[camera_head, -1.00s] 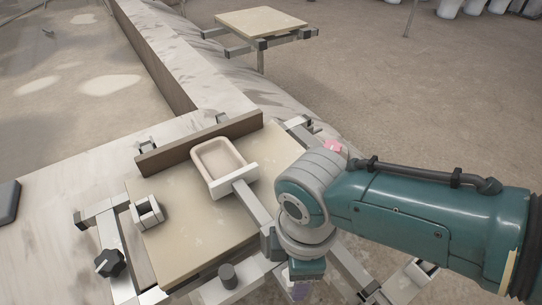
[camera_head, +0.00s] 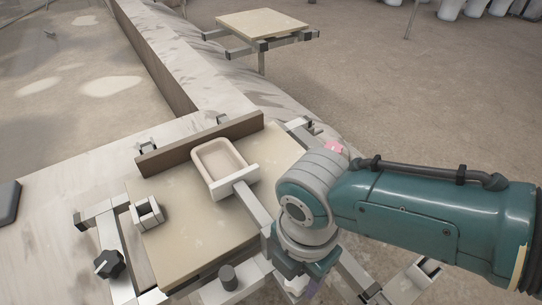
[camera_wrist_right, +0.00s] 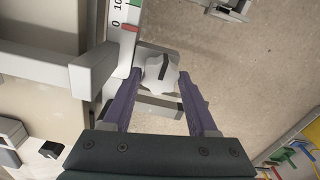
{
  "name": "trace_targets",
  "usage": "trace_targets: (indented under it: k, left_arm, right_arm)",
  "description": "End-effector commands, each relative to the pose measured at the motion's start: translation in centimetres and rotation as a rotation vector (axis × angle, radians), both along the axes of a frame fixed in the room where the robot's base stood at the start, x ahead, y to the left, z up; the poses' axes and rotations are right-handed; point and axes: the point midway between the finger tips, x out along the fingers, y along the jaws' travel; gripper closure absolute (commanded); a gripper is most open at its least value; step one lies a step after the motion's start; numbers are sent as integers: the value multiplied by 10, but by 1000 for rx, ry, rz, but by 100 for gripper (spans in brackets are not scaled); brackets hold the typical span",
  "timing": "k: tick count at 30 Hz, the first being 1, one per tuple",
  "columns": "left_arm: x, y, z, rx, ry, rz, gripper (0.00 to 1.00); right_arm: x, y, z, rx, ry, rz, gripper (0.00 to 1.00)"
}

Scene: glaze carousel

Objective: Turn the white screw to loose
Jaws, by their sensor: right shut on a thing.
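The white screw (camera_wrist_right: 160,74) is a lobed white knob with a dark bar mark across its top, in the upper middle of the right wrist view. The purple fingers of my right gripper (camera_wrist_right: 157,78) stand on either side of it and are shut on it. In the head view my right gripper (camera_head: 303,289) points down at the near side of the fixture, mostly hidden under my wrist. A bit of white shows beside its fingers there. My left gripper is in neither view.
A beige tray (camera_head: 221,163) sits on the board (camera_head: 190,237), held by a grey bar. A black knob (camera_head: 110,264) is at the left. A scale (camera_wrist_right: 128,22) with red and green marks is close to the screw. Another small table (camera_head: 262,22) stands farther back.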

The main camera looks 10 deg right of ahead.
Motion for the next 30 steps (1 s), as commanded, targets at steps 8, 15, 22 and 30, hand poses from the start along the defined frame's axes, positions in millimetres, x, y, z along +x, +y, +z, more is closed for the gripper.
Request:
trace_targets:
  k: [8, 15, 22, 30]
  left_arm:
    - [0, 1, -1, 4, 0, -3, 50]
    - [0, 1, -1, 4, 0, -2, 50]
    - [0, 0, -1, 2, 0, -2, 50]
    - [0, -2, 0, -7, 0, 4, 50]
  right_arm:
    - [0, -1, -1, -2, 0, 33, 97]
    - [0, -1, -1, -4, 0, 35, 97]
    - [0, -1, -1, -3, 1, 34, 23]
    - [0, 0, 0, -1, 0, 33, 11]
